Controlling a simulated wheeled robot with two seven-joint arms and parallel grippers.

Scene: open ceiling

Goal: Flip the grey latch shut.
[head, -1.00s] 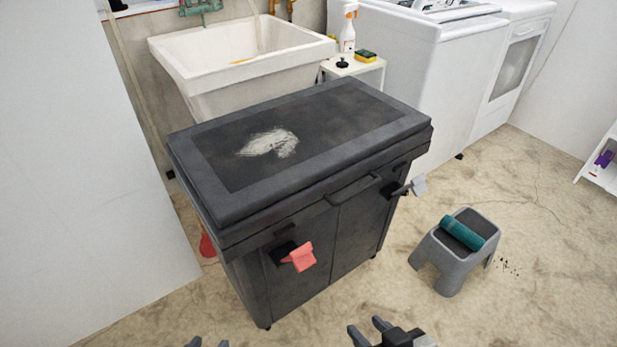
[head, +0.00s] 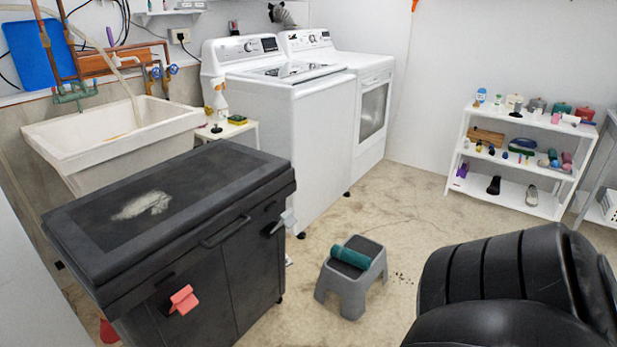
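The dark grey cabinet (head: 236,262) stands at the left with its lid (head: 205,181) down. A light grey latch (head: 286,220) sticks out from the upper right of its front face. A red-pink latch (head: 183,300) sits on the left part of the front. From here I cannot tell whether the grey latch is fastened. Neither of my grippers is in view. A large black padded shape fills the lower right; I cannot tell what it is.
A grey step stool (head: 347,290) with a teal roll (head: 350,257) stands on the floor right of the cabinet. White washing machines (head: 310,140), a sink (head: 115,140) and a white shelf (head: 525,150) stand behind. Open floor lies between stool and shelf.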

